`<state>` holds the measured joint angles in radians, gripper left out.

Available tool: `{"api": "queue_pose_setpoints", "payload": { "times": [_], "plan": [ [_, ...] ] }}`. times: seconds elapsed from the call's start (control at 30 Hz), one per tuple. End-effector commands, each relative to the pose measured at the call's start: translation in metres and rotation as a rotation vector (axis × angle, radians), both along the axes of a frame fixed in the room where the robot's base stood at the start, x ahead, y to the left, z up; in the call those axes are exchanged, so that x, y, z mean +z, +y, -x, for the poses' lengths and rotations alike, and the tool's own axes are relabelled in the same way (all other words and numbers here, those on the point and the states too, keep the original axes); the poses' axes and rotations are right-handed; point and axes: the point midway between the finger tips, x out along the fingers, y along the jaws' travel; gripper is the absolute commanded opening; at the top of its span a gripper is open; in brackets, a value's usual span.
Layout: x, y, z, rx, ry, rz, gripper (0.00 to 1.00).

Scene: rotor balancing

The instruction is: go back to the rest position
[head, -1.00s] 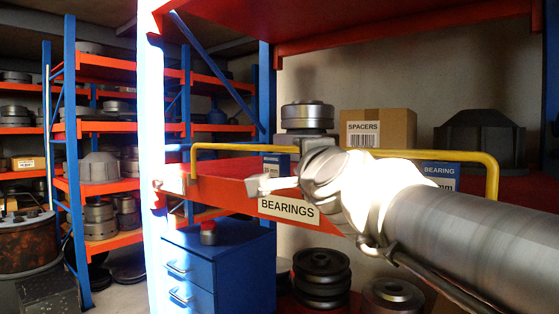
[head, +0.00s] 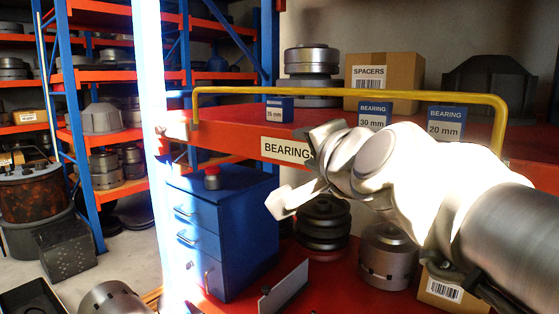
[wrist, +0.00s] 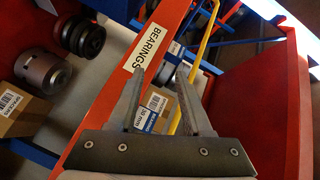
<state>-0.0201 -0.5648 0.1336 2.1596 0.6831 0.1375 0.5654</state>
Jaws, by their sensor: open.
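My gripper (head: 290,203) is in front of the red shelf's front edge, just below the BEARINGS label (head: 286,149). Its jaws are open and nothing is between them; one pale finger shows clearly in the head view. In the wrist view both fingers (wrist: 160,71) are spread apart, with the red shelf edge and label beyond them. My arm comes in from the right and is overexposed near the wrist. The gripper appears clear of the shelf, though the exact gap cannot be told.
A yellow rail (head: 345,94) runs along the shelf front. Blue bearing boxes, 30 mm (head: 374,115) and 20 mm (head: 446,122), stand behind it, with a SPACERS carton (head: 383,80) further back. A blue drawer cabinet (head: 222,240) stands at lower left. Dark rotor parts (head: 323,228) sit below.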

Motion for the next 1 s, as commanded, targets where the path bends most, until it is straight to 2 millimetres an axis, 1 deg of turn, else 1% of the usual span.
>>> {"api": "queue_pose_setpoints", "payload": {
  "times": [0.03, 0.07, 0.1, 0.17, 0.2, 0.27, 0.3, 0.4, 0.5, 0.6, 0.7, 1.0],
  "plan": [
    [-0.033, -0.004, 0.011, 0.038, 0.063, 0.13, 0.5],
    [-0.054, -0.007, 0.019, 0.068, 0.108, 0.22, 0.5],
    [-0.083, -0.012, 0.031, 0.11, 0.17, 0.336, 0.5],
    [-0.124, -0.023, 0.051, 0.176, 0.264, 0.498, 0.5],
    [-0.148, -0.031, 0.065, 0.22, 0.325, 0.595, 0.5],
    [-0.181, -0.044, 0.086, 0.285, 0.413, 0.725, 0.5],
    [-0.2, -0.053, 0.1, 0.327, 0.469, 0.798, 0.5],
    [-0.237, -0.073, 0.131, 0.419, 0.585, 0.94, 0.5],
    [-0.257, -0.087, 0.153, 0.481, 0.661, 1.025, 0.5],
    [-0.267, -0.094, 0.164, 0.515, 0.701, 1.066, 0.5],
    [-0.268, -0.096, 0.166, 0.524, 0.71, 1.077, 0.5],
    [-0.268, -0.095, 0.165, 0.522, 0.707, 1.073, 0.5]
  ]
}}
